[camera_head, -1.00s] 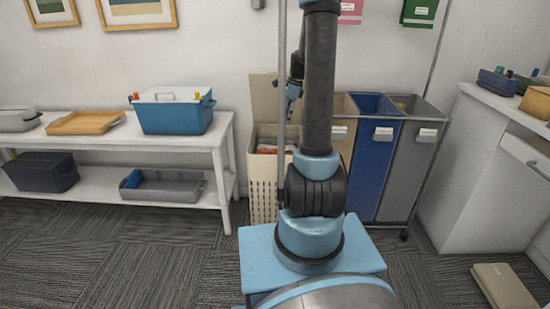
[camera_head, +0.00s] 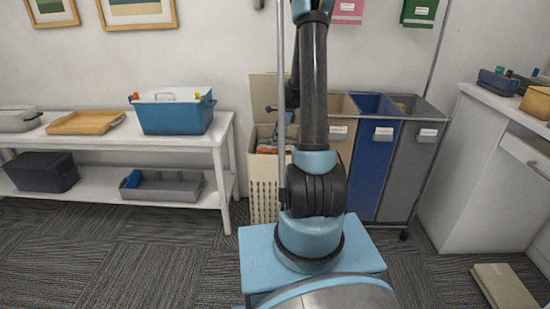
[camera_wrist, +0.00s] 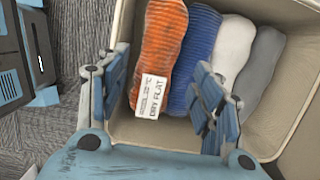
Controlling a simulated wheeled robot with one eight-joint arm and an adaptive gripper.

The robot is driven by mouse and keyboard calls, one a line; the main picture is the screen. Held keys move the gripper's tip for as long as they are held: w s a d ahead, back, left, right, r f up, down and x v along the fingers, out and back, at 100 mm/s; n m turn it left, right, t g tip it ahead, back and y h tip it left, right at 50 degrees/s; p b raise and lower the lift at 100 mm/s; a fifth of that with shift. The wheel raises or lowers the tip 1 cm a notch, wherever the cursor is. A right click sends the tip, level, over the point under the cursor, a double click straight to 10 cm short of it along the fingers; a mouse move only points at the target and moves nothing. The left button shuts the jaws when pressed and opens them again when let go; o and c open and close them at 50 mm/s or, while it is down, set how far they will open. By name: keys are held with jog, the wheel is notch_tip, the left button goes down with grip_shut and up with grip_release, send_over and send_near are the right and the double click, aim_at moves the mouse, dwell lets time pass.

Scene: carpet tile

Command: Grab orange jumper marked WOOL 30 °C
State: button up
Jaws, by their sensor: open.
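In the wrist view an orange ribbed jumper (camera_wrist: 165,35) lies at the left inside a beige hamper, with a white tag (camera_wrist: 152,96) on its near end. The tag reads "DRY FLAT" beneath a partly legible line ending in °C. My gripper (camera_wrist: 160,64) is open and empty above the hamper, its fingers either side of the jumper's near end in the picture. I cannot tell the height between them. In the head view the hamper (camera_head: 265,190) stands by the wall, a little orange (camera_head: 267,150) showing at its mouth; my arm partly hides it.
Beside the jumper lie a blue ribbed garment (camera_wrist: 200,50), a white one (camera_wrist: 234,48) and a grey one (camera_wrist: 258,72). The hamper's raised lid (camera_head: 263,92) stands behind it. Blue (camera_head: 374,160) and grey (camera_head: 415,165) bins stand right, a white shelf (camera_head: 100,148) left.

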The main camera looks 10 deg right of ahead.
aim_at(276, 149)
jog(key=shift+d+x, duration=0.2)
jog(key=shift+x, duration=1.2)
jog(key=shift+d+x, duration=0.15)
jog(key=shift+x, duration=1.25)
jog(key=shift+s+f, duration=0.1)
jog(key=shift+s, duration=0.05)
jog(key=c, duration=0.9)
jog(key=shift+c, duration=0.2)
